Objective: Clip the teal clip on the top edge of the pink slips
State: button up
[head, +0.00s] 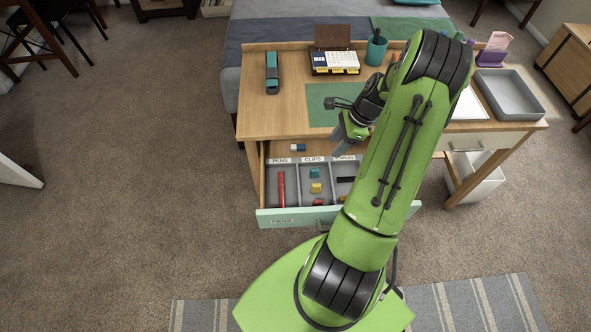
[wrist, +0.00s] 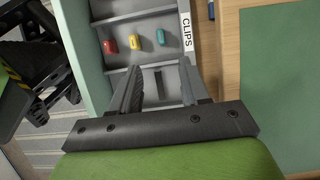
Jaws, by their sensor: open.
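The teal clip (head: 314,173) lies in the middle compartment, labelled CLIPS, of the open drawer. In the wrist view the teal clip (wrist: 160,37) is at the right end of a row with a yellow and a red clip. My gripper (wrist: 160,75) is open and empty, its fingers over the neighbouring compartment, apart from the clip. In the head view my gripper (head: 344,138) is partly hidden by my arm, above the drawer's back. The pink slips (head: 496,42) appear as a small upright pink piece at the desk's back right; their details are too small to tell.
The yellow clip (head: 316,188) and red clip (head: 318,202) share the compartment. A red pen (head: 281,188) lies left of a divider. Low drawer walls surround the clips. A grey tray (head: 510,95), teal cup (head: 376,50) and stapler (head: 272,73) stand on the desk.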

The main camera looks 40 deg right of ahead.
jog(key=b, duration=0.3)
send_near(316, 170)
jog(key=x, duration=0.5)
jog(key=shift+f, duration=0.2)
jog(key=b+x, duration=0.2)
jog(key=x, duration=0.3)
jog(key=shift+w+a+f, duration=0.1)
jog(key=shift+w+f, duration=0.1)
jog(key=shift+r, duration=0.1)
grip_shut()
